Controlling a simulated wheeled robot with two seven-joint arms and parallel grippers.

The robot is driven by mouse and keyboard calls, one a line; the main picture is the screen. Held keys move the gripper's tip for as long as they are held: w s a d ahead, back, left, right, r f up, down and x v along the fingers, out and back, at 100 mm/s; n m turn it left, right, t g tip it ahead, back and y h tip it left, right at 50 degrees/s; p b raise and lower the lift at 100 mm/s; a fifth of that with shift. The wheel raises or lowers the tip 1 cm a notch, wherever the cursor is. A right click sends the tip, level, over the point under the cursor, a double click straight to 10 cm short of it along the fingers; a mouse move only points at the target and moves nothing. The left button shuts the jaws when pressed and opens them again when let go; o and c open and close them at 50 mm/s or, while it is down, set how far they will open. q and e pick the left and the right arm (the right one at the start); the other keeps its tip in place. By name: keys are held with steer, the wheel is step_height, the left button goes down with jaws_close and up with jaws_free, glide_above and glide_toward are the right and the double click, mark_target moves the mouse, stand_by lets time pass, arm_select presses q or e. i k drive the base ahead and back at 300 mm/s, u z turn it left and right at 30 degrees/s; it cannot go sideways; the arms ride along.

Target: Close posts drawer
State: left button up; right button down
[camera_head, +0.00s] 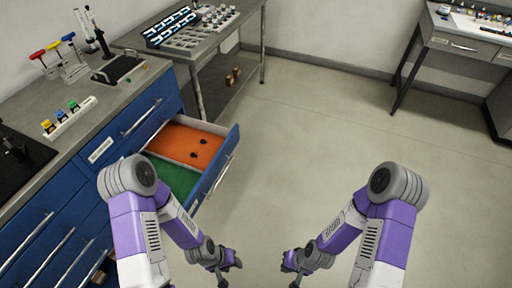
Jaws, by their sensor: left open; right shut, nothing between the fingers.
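The open drawer (234,147) juts out of the blue cabinet (75,153) at left. It has an orange section at the back and a green section nearer me, with two small dark pieces on the orange. A silver handle runs along its front. My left gripper (222,283) is open at the bottom edge, below and to the right of the drawer's near end, apart from the handle; its tips are partly cut off. My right gripper (294,284) is shut and empty at the bottom edge, well right of the drawer.
The cabinet top holds colored-handled tools (52,50), a rack with colored caps (72,115) and a dark flat device (20,155). A metal table (215,46) stands behind. Another desk (460,44) is at the far right. The floor (320,130) between is clear.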

mark_target(190, 180)
steer(key=z, duration=0.15)
steer(key=i, duration=0.8)
steer(key=u, duration=1.2)
